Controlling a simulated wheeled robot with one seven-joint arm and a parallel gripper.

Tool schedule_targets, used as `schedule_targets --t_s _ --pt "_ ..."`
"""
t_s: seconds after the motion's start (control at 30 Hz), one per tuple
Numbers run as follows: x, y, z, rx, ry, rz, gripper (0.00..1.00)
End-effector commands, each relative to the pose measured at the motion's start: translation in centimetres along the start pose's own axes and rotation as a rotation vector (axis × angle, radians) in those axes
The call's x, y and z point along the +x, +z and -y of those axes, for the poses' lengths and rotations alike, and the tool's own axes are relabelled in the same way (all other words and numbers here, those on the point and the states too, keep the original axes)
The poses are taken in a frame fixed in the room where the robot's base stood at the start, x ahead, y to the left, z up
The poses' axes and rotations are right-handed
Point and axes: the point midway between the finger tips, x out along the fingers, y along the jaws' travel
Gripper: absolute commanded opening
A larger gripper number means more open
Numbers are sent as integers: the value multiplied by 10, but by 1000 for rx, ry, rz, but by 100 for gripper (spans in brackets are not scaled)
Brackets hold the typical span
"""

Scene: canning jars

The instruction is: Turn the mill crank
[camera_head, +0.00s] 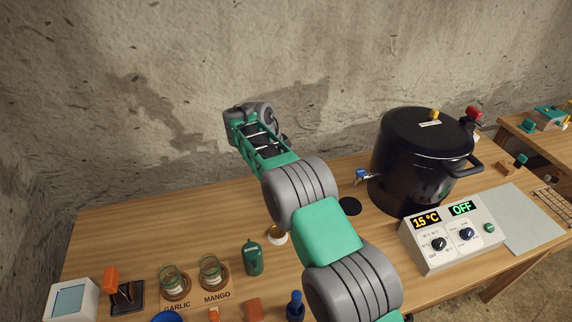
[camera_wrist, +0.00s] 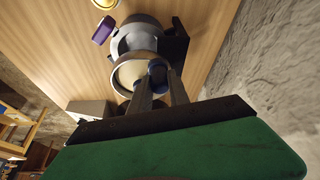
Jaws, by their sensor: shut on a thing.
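In the wrist view the mill (camera_wrist: 133,38) is a grey rounded metal body with a pale round face, on a dark base at the wooden table. A dark blue knob (camera_wrist: 157,72), which looks like the crank's handle, sits beside the pale face. My gripper (camera_wrist: 160,82) is shut on this knob, one finger on each side. The rest of the crank is mostly hidden by the fingers and the knob. In the head view my arm reaches toward the back wall, and the mill and fingertips do not show.
A purple block (camera_wrist: 103,30) lies near the mill. In the head view a black pot (camera_head: 418,155) and a control box (camera_head: 450,238) reading 15 °C and OFF stand right of my arm. Jars on a garlic and mango board (camera_head: 193,291) are at the front left. The table's back left is clear.

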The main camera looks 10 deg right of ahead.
Motion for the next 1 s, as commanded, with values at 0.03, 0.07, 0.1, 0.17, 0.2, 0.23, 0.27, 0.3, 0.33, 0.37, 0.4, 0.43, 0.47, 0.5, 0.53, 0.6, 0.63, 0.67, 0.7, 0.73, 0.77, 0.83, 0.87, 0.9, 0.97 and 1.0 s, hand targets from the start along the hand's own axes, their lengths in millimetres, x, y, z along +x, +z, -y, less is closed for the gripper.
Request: schedule_targets --t_s 0.03,0.07,0.1,0.17,0.2,0.23,0.27,0.3,0.33,0.37,0.4,0.43,0.47,0.5,0.53,0.6,0.63,0.67,0.7,0.73,0.77,0.83,0.87,0.9,0.97,1.0 --pt "0 -1 0 4 1 -1 0" --pt "0 -1 0 5 1 -2 0" --pt "0 -1 0 6 1 -2 0" --pt "0 -1 0 6 1 -2 0" --pt "0 -1 0 6 1 -2 0" --pt "0 -1 0 6 1 -2 0" --pt "0 -1 0 6 1 -2 0" --pt "0 -1 0 5 1 -2 0" --pt "0 -1 0 5 1 -2 0" --pt "0 -1 0 5 1 -2 0" --pt "0 -1 0 5 2 -1 25" --pt "0 -1 0 5 2 -1 28" --pt "0 -1 0 5 1 -1 30" --pt "0 -1 0 4 1 -1 33" --pt "0 -1 0 4 1 -1 36" --pt "0 0 0 3 1 -1 42" --pt "0 0 0 2 1 -1 44" --pt "0 0 0 2 1 -1 44" --pt "0 0 0 2 1 -1 44" --pt "0 0 0 2 1 -1 44" --pt "0 0 0 2 1 -1 44" --pt "0 0 0 2 1 -1 44" --pt "0 0 0 2 1 -1 44" --pt "-2 0 0 2 0 -1 44" --pt "-6 0 1 2 -2 -1 44" --pt "-10 1 1 3 -2 -1 44"
